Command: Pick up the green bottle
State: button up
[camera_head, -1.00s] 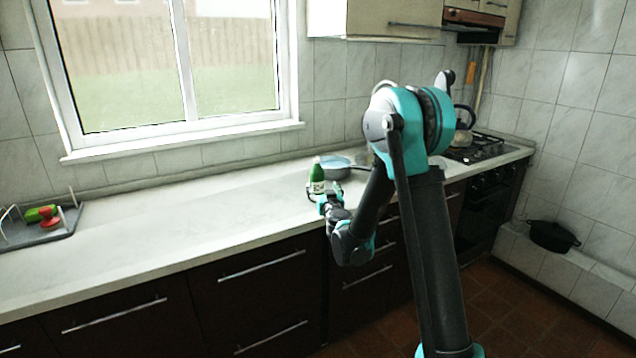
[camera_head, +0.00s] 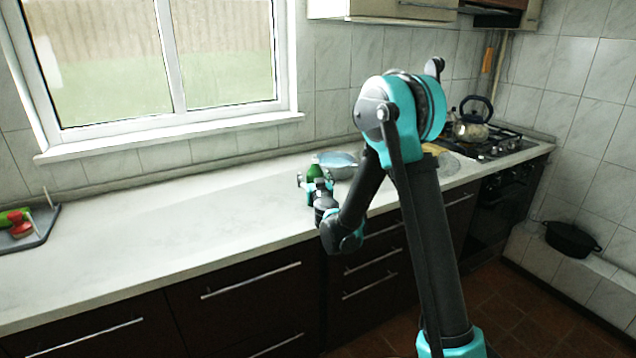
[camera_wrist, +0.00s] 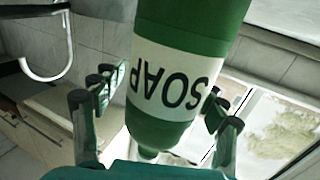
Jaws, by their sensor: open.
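The green bottle (camera_head: 314,172) stands upright on the white counter near its middle. My gripper (camera_head: 317,184) is at the bottle, on its near side, and partly hides its lower part. In the wrist view the green bottle (camera_wrist: 190,60) appears upside down, with a white label reading SOAP. There it lies between the two open fingers of my gripper (camera_wrist: 155,115), one to its left and one to its right. A gap shows on the left side; contact on the right is unclear.
A blue-grey pan or bowl (camera_head: 340,165) sits close behind and right of the bottle. A kettle (camera_head: 472,124) is on the stove at right. A grey tray (camera_head: 42,226) with red and green items is at far left. The counter (camera_head: 190,220) between is clear.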

jog(key=shift+w+a, duration=0.15)
jog(key=shift+w, duration=0.15)
grip_shut()
dwell(0.3)
